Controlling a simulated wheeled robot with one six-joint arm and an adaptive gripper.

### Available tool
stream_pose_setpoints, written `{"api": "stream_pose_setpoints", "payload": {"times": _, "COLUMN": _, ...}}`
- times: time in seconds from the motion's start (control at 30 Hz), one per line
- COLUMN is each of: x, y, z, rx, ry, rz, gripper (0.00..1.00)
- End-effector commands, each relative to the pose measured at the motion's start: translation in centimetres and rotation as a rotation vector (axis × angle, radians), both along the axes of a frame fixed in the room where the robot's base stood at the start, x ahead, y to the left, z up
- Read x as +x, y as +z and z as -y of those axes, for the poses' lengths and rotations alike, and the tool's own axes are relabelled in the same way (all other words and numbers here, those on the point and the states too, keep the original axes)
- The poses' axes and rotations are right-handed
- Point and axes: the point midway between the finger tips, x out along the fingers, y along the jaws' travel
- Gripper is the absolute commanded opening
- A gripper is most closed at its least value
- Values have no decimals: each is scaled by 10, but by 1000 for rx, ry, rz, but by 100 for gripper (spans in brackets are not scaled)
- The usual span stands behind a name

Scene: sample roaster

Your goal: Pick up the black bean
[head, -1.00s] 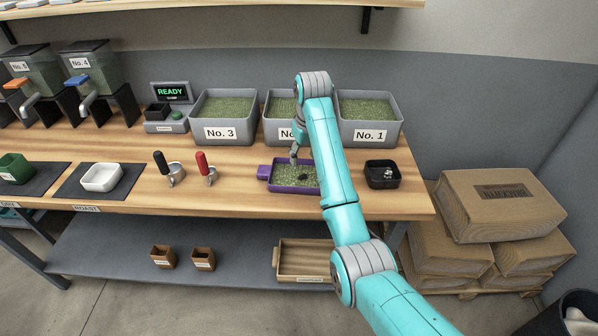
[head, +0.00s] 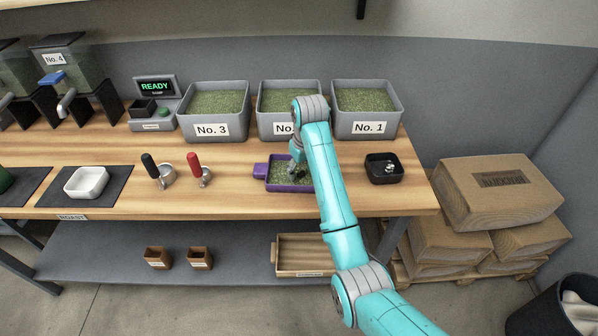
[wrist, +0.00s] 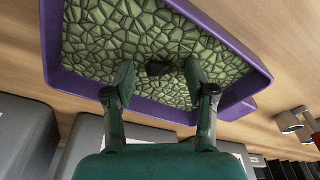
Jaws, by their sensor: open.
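The black bean (wrist: 157,69) lies among green beans in the purple tray (wrist: 225,38) in the wrist view. My gripper (wrist: 160,80) is open, with one finger on each side of the bean. The right finger has a dark patch by its tip, close to the bean; I cannot tell whether it touches. In the head view my gripper (head: 296,172) is down at the purple tray (head: 262,171) on the wooden bench, and my arm hides the tray's right side. The bean cannot be made out there.
Grey bins No. 3 (head: 212,130) and No. 1 (head: 368,128) stand behind the tray, with another between them. A small black box (head: 384,168) is to the right. A red-handled scoop (head: 197,169) and a black-handled scoop (head: 155,171) are to the left.

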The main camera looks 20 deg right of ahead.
Motion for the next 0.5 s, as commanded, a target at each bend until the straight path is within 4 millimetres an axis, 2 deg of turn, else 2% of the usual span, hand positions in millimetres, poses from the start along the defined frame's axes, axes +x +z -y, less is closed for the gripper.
{"api": "stream_pose_setpoints", "payload": {"times": 0.13, "x": 0, "y": 0, "z": 0, "rx": 0, "ry": 0, "rz": 0, "gripper": 56}}
{"api": "stream_pose_setpoints", "payload": {"times": 0.2, "x": 0, "y": 0, "z": 0, "rx": 0, "ry": 0, "rz": 0, "gripper": 41}}
{"api": "stream_pose_setpoints", "payload": {"times": 0.33, "x": 0, "y": 0, "z": 0, "rx": 0, "ry": 0, "rz": 0, "gripper": 18}}
{"api": "stream_pose_setpoints", "payload": {"times": 0.5, "x": 0, "y": 0, "z": 0, "rx": 0, "ry": 0, "rz": 0, "gripper": 16}}
